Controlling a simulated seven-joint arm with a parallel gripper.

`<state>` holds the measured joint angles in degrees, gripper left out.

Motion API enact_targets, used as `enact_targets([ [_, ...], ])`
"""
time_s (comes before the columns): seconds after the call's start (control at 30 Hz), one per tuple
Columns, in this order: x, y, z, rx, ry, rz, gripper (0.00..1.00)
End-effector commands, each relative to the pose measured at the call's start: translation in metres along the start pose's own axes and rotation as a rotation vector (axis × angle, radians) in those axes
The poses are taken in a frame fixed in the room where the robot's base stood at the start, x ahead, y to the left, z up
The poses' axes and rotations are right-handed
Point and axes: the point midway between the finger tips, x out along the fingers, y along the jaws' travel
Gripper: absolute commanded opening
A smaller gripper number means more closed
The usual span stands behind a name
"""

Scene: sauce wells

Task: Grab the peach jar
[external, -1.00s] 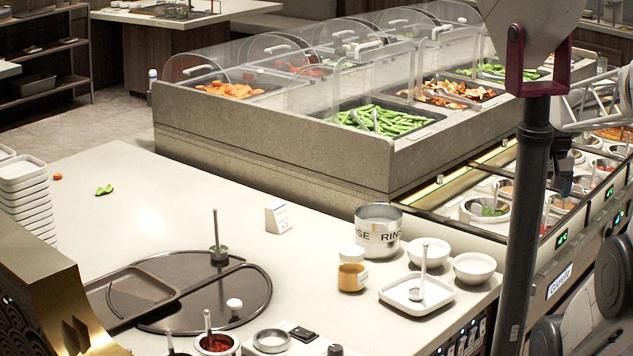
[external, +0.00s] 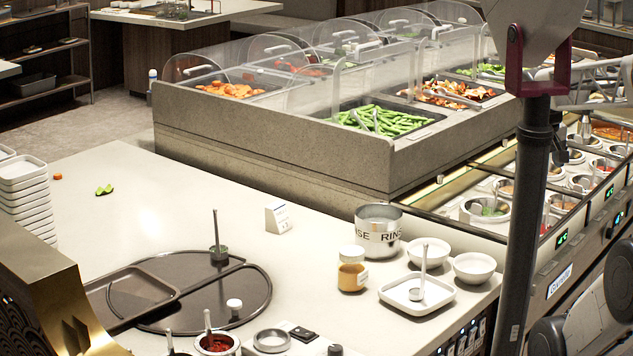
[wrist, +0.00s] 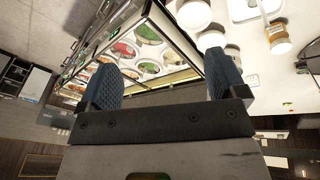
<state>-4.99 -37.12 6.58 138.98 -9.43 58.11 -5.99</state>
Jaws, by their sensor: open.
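The peach jar (external: 352,270) is a small jar with a white lid and peach-orange contents. It stands upright on the pale counter, in front of the metal rinse pot (external: 378,232) and left of a square white tray (external: 417,292). In the wrist view the jar (wrist: 277,38) shows at the upper right, beyond the right finger. My gripper (wrist: 163,68) is open, with two blue textured fingers wide apart and nothing between them. It is well apart from the jar. In the external view my gripper cannot be made out clearly near the dark pole at the right.
Two white bowls (external: 428,252) (external: 474,267) stand right of the jar. A ladle stands in the white tray. A small sign (external: 277,217) stands left of the pot. Sauce wells (wrist: 148,32) show between my fingers. The counter left of the jar is clear up to a dark round tray (external: 250,290).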

Motion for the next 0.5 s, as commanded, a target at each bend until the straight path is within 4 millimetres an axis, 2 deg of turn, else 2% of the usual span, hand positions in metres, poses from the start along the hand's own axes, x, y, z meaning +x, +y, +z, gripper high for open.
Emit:
enact_targets([
  [0.5, 0.009, -0.027, -0.066, -0.710, 0.018, 0.257, 0.90],
])
